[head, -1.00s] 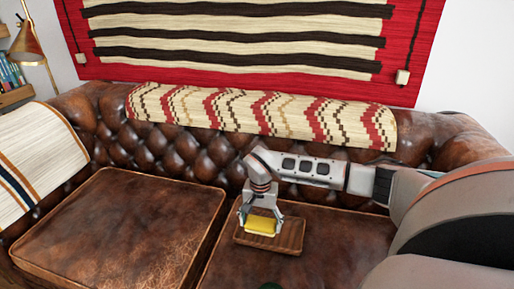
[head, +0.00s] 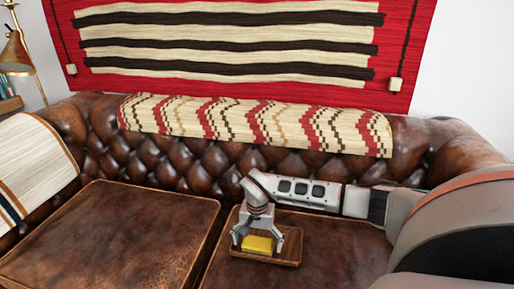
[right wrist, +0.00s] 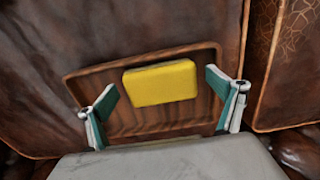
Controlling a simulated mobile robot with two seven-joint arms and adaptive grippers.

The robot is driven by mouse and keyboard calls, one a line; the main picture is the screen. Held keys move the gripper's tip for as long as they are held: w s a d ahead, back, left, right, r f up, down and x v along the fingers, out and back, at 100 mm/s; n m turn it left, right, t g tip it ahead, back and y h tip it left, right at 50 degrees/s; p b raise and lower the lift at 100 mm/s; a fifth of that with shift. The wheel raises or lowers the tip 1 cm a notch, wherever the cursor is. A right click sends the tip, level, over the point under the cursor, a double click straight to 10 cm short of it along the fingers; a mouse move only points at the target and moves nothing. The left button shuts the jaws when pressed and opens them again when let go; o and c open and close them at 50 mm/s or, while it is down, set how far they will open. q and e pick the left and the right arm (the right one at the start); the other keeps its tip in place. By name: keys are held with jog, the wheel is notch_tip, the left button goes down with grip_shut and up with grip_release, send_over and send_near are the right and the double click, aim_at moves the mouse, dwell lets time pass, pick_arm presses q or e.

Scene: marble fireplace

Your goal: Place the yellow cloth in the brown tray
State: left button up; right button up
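The yellow cloth (head: 258,245), a small folded block, lies in the brown tray (head: 291,246) on the right seat cushion. My right gripper (head: 257,240) is above the tray with its fingers spread on both sides of the cloth. In the right wrist view, the cloth (right wrist: 160,83) rests on the bare floor of the tray (right wrist: 150,120), toward its far edge. There the fingers of the right gripper (right wrist: 166,98) are wide apart, with a gap on each side of the cloth. My left gripper is not in view.
The tray sits on a brown leather sofa, near the tufted backrest (head: 200,165). The left seat cushion (head: 110,235) is clear. A patterned throw (head: 255,122) lies over the backrest, and a striped cloth (head: 35,165) covers the left armrest.

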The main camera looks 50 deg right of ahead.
aim_at(256, 241)
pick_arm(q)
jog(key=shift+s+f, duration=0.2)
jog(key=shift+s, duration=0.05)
pick_arm(e)
jog(key=r, duration=0.1)
jog(key=r+p, duration=0.1)
jog(key=r, duration=0.3)
jog(key=shift+w+d+r+p, duration=0.1)
jog(key=shift+w+r+p, duration=0.1)
jog(key=shift+w+p, duration=0.1)
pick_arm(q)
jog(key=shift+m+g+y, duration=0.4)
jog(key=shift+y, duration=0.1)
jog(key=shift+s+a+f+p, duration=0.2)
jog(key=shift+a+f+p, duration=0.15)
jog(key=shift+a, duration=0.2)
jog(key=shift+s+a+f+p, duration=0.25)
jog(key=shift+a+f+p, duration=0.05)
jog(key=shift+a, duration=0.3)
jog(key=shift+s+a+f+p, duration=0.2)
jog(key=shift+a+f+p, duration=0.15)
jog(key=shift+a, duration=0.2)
pick_arm(e)
notch_tip(256, 241, up, 7)
jog(key=shift+s, duration=0.35)
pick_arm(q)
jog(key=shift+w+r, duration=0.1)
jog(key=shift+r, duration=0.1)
